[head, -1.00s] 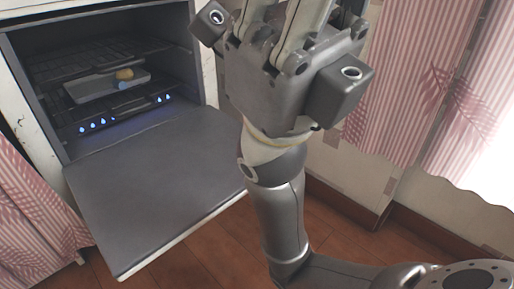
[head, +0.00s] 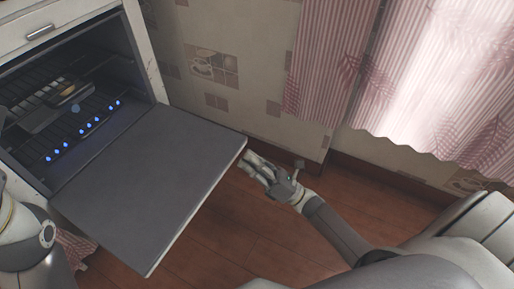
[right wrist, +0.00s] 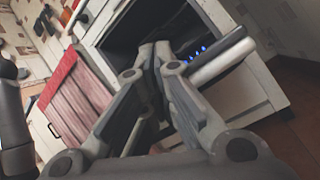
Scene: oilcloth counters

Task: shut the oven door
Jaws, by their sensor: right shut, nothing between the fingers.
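The oven door (head: 150,185) is hinged down and stands wide open in the head view, its grey inner face up. The oven (head: 75,85) behind it is open, with racks and a row of blue flames inside. My right gripper (head: 250,162) is shut and empty, close to the door's right edge; I cannot tell whether it touches. In the right wrist view, its closed fingers (right wrist: 155,55) point toward the oven, and the door (right wrist: 220,62) shows nearly edge-on. At the left edge of the head view is part of my left arm; its gripper is not visible.
A tray (head: 52,105) with food sits on a rack inside the oven. A tiled wall (head: 205,65) and pink striped curtains (head: 330,60) stand to the right. The wooden floor (head: 225,235) beside the door is clear.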

